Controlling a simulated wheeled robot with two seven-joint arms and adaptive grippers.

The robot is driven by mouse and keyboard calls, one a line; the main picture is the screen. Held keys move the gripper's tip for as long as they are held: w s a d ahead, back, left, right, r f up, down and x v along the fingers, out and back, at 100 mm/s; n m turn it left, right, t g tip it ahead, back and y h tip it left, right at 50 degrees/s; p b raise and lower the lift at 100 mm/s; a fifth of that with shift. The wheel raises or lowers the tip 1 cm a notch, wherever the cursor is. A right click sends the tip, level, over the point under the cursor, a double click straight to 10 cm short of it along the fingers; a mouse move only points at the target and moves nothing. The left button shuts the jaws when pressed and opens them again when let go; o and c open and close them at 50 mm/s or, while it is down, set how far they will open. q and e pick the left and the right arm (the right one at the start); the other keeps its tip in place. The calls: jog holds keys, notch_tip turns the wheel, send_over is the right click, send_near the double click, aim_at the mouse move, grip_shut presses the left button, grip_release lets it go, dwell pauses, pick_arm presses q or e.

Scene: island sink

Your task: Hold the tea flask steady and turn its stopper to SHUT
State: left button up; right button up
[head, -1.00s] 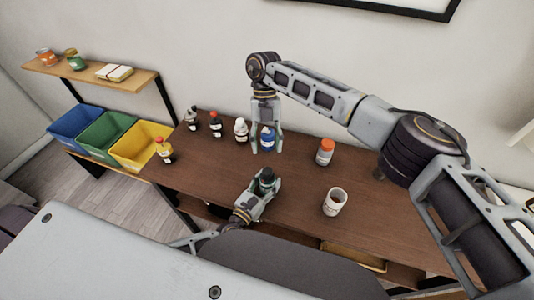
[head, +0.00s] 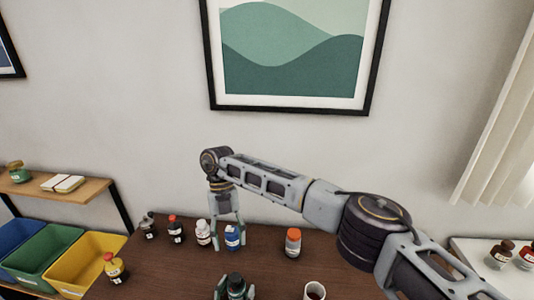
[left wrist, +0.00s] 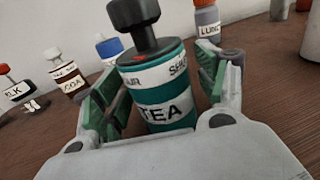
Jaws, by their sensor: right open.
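The tea flask (left wrist: 158,92) stands upright in the left wrist view, green with white bands reading TEA and, partly, SHU. Its black stopper (left wrist: 133,14) is on top, with a small red mark below it; the setting is not clear. In the head view the flask (head: 236,286) is at the bottom edge. My left gripper (left wrist: 160,75) has its green-padded fingers either side of the flask, with narrow gaps that look open; its fingers also flank the flask in the head view (head: 235,292). My right gripper (head: 228,248) is open and empty, pointing down behind the flask, near a blue bottle.
An orange-capped jar (head: 293,243) and a mug (head: 314,291) are to the right. Colored bins (head: 85,262) lie left. Table between flask and jar is clear.

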pick_arm(q)
jog(key=shift+s, duration=0.15)
jog(key=v, duration=1.1)
jog(key=shift+s+a, duration=0.2)
jog(key=shift+s, duration=0.15)
jog(key=shift+s, duration=0.1)
dwell(0.5)
